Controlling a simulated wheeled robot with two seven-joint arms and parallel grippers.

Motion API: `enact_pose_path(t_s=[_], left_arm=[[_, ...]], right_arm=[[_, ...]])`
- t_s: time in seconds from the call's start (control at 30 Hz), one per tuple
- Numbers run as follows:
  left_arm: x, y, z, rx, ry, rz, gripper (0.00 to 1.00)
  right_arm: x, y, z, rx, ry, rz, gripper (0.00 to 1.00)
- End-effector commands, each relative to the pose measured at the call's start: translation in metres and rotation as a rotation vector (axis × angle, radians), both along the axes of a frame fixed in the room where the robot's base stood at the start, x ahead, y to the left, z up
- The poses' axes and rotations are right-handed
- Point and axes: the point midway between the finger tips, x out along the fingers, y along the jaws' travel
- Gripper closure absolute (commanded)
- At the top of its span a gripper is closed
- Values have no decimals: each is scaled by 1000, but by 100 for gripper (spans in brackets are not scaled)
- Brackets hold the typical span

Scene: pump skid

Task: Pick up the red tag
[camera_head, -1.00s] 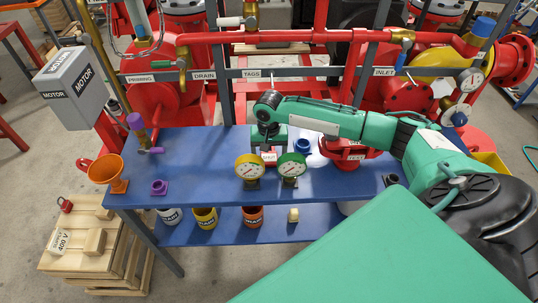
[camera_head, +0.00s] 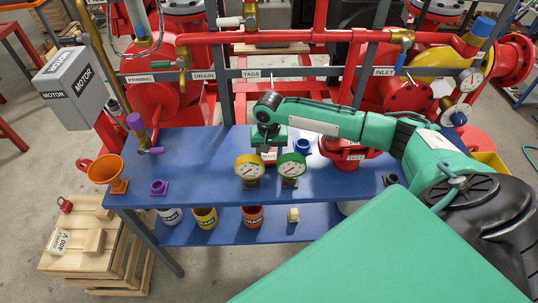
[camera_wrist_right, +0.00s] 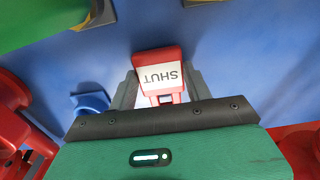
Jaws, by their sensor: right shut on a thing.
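The red tag (camera_wrist_right: 158,58) carries a white label reading SHUT, upside down in the right wrist view. It sits between the two fingers of my right gripper (camera_wrist_right: 159,88), which is shut on it. In the head view, my right gripper (camera_head: 268,146) points down over the blue bench, behind the two round gauges. Only a small part of the tag (camera_head: 270,156) shows there, below the gripper. I cannot tell whether it touches the bench. My left gripper is not in view.
A yellow gauge (camera_head: 249,169) and a green gauge (camera_head: 291,168) stand just in front. A blue part (camera_head: 303,146) and a red flanged part (camera_head: 344,158) are to the right.

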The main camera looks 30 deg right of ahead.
Motion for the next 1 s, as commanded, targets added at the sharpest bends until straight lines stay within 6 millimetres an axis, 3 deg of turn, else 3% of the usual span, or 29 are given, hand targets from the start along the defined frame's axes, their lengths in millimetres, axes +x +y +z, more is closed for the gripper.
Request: enact_pose_path(t_s=[0.27,0.5,0.7,1.0], left_arm=[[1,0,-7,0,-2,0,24],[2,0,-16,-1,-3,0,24],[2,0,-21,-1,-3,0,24],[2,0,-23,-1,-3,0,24]], right_arm=[[1,0,45,0,-5,0,72],[1,0,116,1,-6,0,72],[1,0,163,1,-6,0,72],[1,0,194,0,-1,0,72]])
